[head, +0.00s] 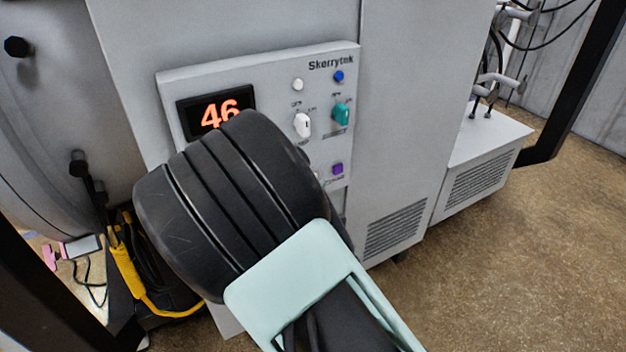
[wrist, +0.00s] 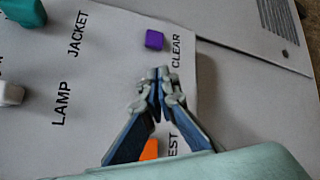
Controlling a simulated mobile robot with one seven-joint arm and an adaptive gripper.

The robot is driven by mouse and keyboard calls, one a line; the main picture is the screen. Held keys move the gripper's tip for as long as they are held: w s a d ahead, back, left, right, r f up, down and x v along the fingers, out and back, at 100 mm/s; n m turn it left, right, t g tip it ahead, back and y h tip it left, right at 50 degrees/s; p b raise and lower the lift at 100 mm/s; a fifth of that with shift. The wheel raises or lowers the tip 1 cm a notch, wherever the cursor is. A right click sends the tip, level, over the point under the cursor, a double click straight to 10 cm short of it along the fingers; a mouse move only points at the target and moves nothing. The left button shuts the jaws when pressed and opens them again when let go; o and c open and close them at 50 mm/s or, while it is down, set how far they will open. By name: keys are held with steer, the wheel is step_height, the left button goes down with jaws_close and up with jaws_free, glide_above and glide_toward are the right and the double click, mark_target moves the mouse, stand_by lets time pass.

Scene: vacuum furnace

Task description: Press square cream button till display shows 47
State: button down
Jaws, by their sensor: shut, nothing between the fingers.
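A dark display (head: 216,107) on the grey panel shows 46 in orange digits. I cannot make out a square cream button in either view; my arm covers the lower left of the panel in the head view. My gripper (wrist: 162,74) is shut and empty over the panel in the wrist view, between a purple button (wrist: 154,40) beside the word CLEAR and a partly hidden orange button (wrist: 149,150). Its fingers hide the panel beneath them. I cannot tell whether the tips touch it. In the head view my wrist hides the fingers.
A white knob (head: 303,125), a teal knob (head: 341,115), a round white button (head: 297,84) and a blue button (head: 338,76) sit higher on the panel. The purple button also shows in the head view (head: 337,169). Open floor lies right.

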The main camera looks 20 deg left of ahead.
steer(key=shift+w+a, duration=0.1)
steer(key=shift+w+a+b, duration=0.2)
steer(key=shift+b, duration=0.1)
steer(key=shift+w+a, duration=0.3)
steer(key=shift+a, duration=0.1)
stand_by(0.7)
steer(key=shift+s+d+b, duration=0.1)
steer(key=shift+b, duration=0.25)
steer(key=shift+s+d+b, duration=0.35)
steer(key=shift+s+d, duration=0.1)
steer(key=shift+d, duration=0.15)
steer(key=shift+s+d, duration=0.1)
steer(key=s+d+b, duration=0.2)
steer(key=s+d, duration=0.1)
steer(key=shift+d, duration=0.3)
